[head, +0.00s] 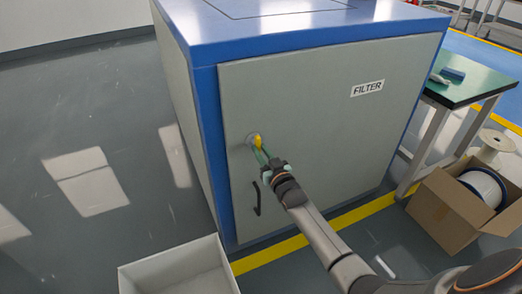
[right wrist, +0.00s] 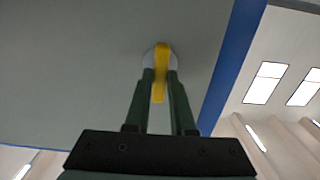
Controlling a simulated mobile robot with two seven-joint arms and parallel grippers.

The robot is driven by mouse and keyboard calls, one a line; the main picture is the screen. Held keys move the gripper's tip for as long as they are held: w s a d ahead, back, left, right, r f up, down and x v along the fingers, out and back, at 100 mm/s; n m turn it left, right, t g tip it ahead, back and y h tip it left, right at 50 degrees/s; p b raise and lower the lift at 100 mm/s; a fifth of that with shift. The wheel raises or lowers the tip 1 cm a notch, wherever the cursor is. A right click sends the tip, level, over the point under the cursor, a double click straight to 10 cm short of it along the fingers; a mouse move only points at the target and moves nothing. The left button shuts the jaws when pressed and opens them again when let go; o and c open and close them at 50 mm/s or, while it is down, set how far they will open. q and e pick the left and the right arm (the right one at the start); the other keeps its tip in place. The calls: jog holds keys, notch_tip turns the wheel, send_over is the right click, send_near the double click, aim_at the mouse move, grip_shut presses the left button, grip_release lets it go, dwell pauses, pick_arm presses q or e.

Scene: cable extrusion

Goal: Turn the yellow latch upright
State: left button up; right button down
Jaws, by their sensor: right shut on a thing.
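The yellow latch (head: 257,142) sits on a round grey mount on the front door (head: 320,110) of the blue and grey cabinet marked FILTER. My right gripper (head: 262,157) reaches up to it from below right, with its green fingers at the latch. In the right wrist view the yellow latch (right wrist: 160,70) lies between the two fingers (right wrist: 160,88), which are shut on it. There its long side runs in line with the fingers. The fingers partly cover the latch in the head view. My left gripper is not in view.
A dark door handle (head: 256,198) is just below the latch. A white bin (head: 180,270) stands on the floor at the lower left. A cardboard box (head: 447,212) with spools and a green-topped table (head: 470,80) stand at the right. The floor left of the cabinet is clear.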

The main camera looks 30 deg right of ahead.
dwell(0.5)
jog(key=c, duration=0.8)
grip_release()
jog(key=shift+o, duration=0.2)
jog(key=shift+s, duration=0.5)
jog(key=s+p, duration=0.2)
jog(key=s, duration=0.9)
jog(key=shift+s+a, duration=0.25)
jog(key=shift+a, duration=0.15)
